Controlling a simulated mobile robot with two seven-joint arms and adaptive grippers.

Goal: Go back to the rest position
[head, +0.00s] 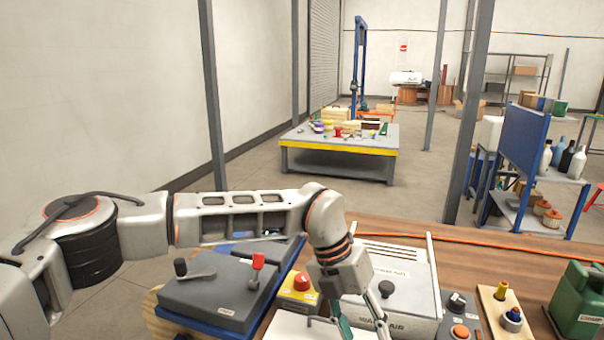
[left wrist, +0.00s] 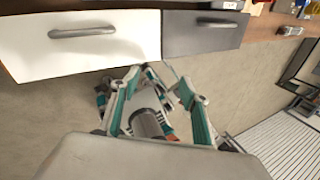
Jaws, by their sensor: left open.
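My left arm reaches in from the left across the head view and bends down at the wrist over the front of the wooden bench (head: 460,262). My left gripper (head: 364,322) hangs there with its teal fingers apart, and nothing shows between them. The left wrist view also shows the left gripper (left wrist: 153,72), its fingers spread, beside a white drawer front (left wrist: 100,58) and a grey drawer front (left wrist: 205,30). I cannot tell whether it touches them. My right gripper is not in view.
A yellow-edged table (head: 340,148) and blue-backed shelf (head: 522,150) stand beyond, with clear floor between.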

